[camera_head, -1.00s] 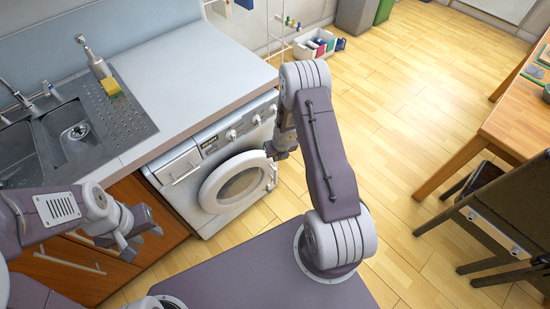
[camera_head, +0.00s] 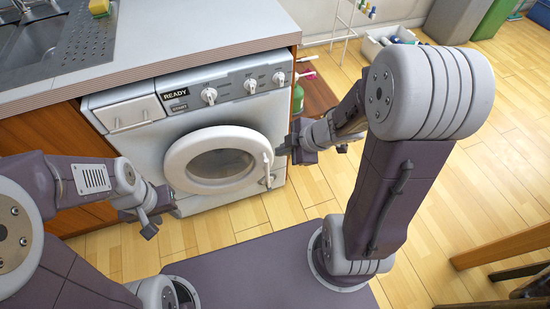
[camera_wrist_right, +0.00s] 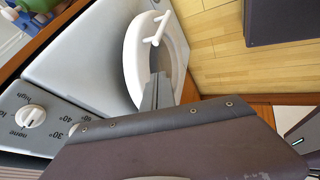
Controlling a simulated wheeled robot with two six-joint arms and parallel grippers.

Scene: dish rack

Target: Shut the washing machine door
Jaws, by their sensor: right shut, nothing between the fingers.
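The white washing machine (camera_head: 120,105) stands under the counter, its front facing me. Its round door (camera_head: 187,150), a thick white ring with dark glass, sits at the front, with a bar handle (camera_head: 268,168) on its right side. I cannot tell whether a small gap remains behind the ring. My right gripper (camera_head: 288,150) is shut and empty, just right of the handle. In the right wrist view the shut fingers (camera_wrist_right: 158,92) overlap the door ring (camera_wrist_right: 134,62); contact is unclear. My left gripper (camera_head: 160,212) is open and empty, below left of the door.
The counter (camera_head: 200,35) with the sink (camera_head: 38,38) lies above the machine. Wooden cabinet fronts (camera_head: 50,130) are at left. A white bin of bottles (camera_head: 385,42) stands behind. Wooden furniture (camera_head: 505,245) is at lower right.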

